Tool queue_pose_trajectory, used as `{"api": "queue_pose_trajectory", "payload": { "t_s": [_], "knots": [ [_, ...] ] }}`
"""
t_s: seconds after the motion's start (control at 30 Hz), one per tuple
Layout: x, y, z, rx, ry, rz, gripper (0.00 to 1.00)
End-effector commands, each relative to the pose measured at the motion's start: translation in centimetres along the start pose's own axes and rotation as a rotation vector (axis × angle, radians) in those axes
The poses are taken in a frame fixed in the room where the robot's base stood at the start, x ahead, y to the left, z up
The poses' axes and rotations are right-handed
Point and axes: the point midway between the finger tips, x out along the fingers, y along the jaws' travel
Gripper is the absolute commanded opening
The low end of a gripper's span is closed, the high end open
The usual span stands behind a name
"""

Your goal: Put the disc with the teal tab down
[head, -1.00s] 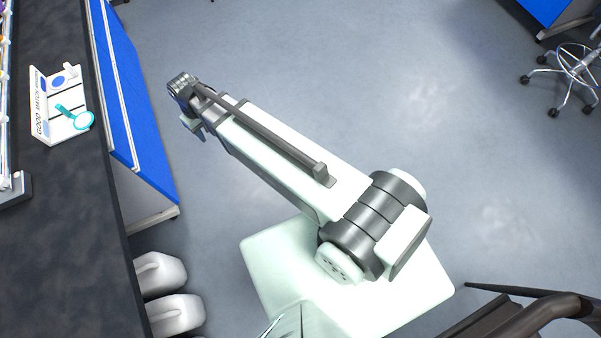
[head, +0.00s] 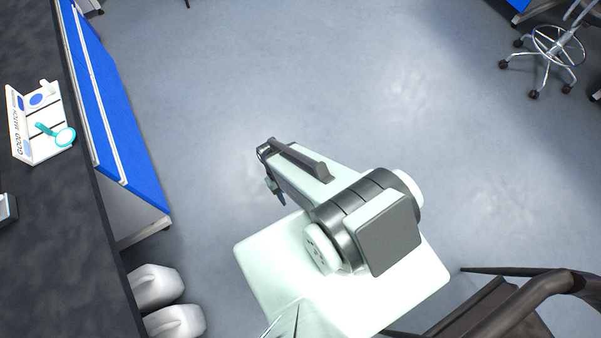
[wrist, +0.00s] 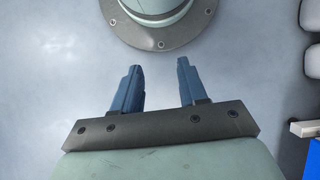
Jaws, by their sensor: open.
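The disc with the teal tab (head: 64,137) lies on a white board (head: 45,148) printed "GOOD MATCH" on the dark bench at the left of the head view. Its teal tab points up and left. A second disc, blue with a white tab (head: 37,99), is on the same board, above it. My gripper (wrist: 160,72) shows in the wrist view with its two blue fingers apart and nothing between them. In the head view it is over the floor, well to the right of the bench and apart from both discs.
The dark bench (head: 60,250) runs down the left side, with blue panels (head: 112,105) along its edge. White jugs (head: 155,287) stand on the floor beside it. A wheeled stool (head: 555,50) is at top right. The middle floor is clear.

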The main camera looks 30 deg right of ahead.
Motion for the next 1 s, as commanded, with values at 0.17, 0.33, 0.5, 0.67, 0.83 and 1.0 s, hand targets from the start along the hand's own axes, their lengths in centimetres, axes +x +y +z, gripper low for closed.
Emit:
{"api": "queue_pose_trajectory", "payload": {
  "t_s": [0.17,0.33,0.5,0.67,0.83,1.0],
  "knots": [
    [3.0,0.9,3.4,0.040,-0.058,-0.020,0.42],
    [4.2,1.2,4.7,0.056,-0.080,-0.029,0.42],
    [4.4,1.3,4.9,0.059,-0.083,-0.030,0.42],
    [4.4,1.2,4.8,0.058,-0.083,-0.030,0.42],
    [4.4,1.2,4.8,0.058,-0.083,-0.030,0.42],
    [4.4,1.2,4.8,0.058,-0.083,-0.030,0.42]
  ]
}}
